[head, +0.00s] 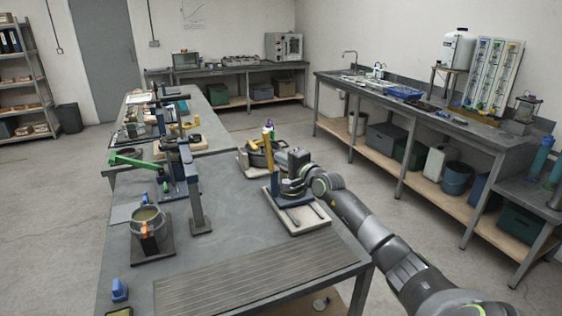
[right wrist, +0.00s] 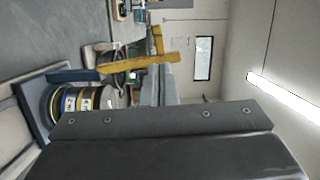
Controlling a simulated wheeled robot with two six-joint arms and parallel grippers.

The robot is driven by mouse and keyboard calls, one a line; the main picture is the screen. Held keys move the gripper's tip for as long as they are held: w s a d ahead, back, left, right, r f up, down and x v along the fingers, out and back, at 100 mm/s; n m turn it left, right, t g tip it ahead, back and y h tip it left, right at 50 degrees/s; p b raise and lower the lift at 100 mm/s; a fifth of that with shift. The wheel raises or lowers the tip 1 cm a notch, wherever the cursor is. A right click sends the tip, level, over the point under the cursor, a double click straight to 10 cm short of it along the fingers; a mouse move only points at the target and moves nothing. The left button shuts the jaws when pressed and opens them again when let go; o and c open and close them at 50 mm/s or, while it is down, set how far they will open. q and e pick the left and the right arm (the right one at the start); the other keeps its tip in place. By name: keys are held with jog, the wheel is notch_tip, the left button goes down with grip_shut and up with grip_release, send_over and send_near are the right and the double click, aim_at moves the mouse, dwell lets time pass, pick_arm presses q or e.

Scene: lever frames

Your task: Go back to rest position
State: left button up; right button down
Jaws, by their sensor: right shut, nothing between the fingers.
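A lever frame with an upright yellow lever (head: 268,152) stands on a pale base board (head: 312,222) near the right side of the front table. My right gripper (head: 291,187) is shut and empty, close beside this frame in the head view. Its own arm partly hides the frame, and I cannot tell whether they touch. In the right wrist view the yellow lever (right wrist: 140,63) lies across the upper middle, with a yellow-banded drum (right wrist: 85,98) and blue plate (right wrist: 35,105) at left. Another frame with a green lever (head: 130,161) stands at the left. My left gripper is not in view.
The front table (head: 240,225) has bare room in its middle. A pot on a dark stand (head: 152,246), a grey post (head: 199,205) and a blue item (head: 119,290) stand on its left. A sink bench (head: 420,105) runs along the right wall.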

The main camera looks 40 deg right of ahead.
jog(key=s+a+f+m+t+h, duration=0.2)
jog(key=s+a+m+t, duration=0.35)
jog(key=m, duration=0.85)
jog(key=s+a+f+m+g+h, duration=0.1)
jog(key=s+f+m+g+h, duration=0.1)
jog(key=s+f+m+g, duration=0.65)
jog(key=s+a+f+m+g+h, duration=0.15)
jog(key=s+f+m, duration=0.35)
jog(key=s+m, duration=0.85)
jog(key=s+a+f+m+g+h, duration=0.1)
jog(key=s+f+m+g+h, duration=0.1)
jog(key=s+f+m+g, duration=0.8)
jog(key=s+a+m+y, duration=0.5)
jog(key=s+a+m, duration=0.4)
jog(key=s+a, duration=0.1)
notch_tip(320, 180, down, 26)
jog(key=s+d+g, duration=0.1)
jog(key=d, duration=0.1)
jog(key=s+a+f+g+y, duration=0.1)
jog(key=s+f, duration=1.3)
jog(key=shift+s+a, duration=0.2)
jog(key=shift+a, duration=0.2)
